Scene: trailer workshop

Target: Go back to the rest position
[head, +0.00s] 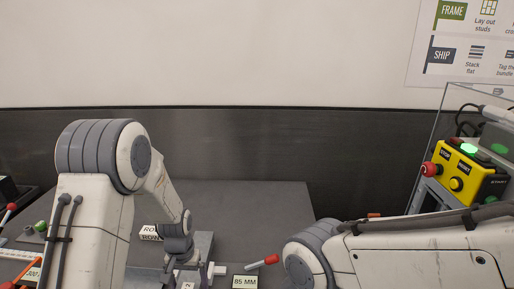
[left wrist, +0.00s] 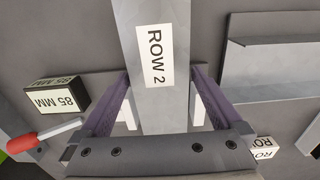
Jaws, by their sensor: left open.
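In the left wrist view my left gripper (left wrist: 160,88) is open, with its two purple fingers on either side of a grey metal bar labelled ROW 2 (left wrist: 126,22). I cannot tell whether the fingers touch the bar. In the head view my left arm rises at the left and bends down over the bench; its fingers are not clear there. My right arm reaches in from the right, bent low at the front; its gripper is out of view.
A red-handled lever (head: 264,262) and an 85 MM block (head: 244,282) lie between my arms; both show in the wrist view. The grey bench (head: 255,205) is clear behind. A yellow button box (head: 466,172) stands right, a green knob (head: 41,226) left.

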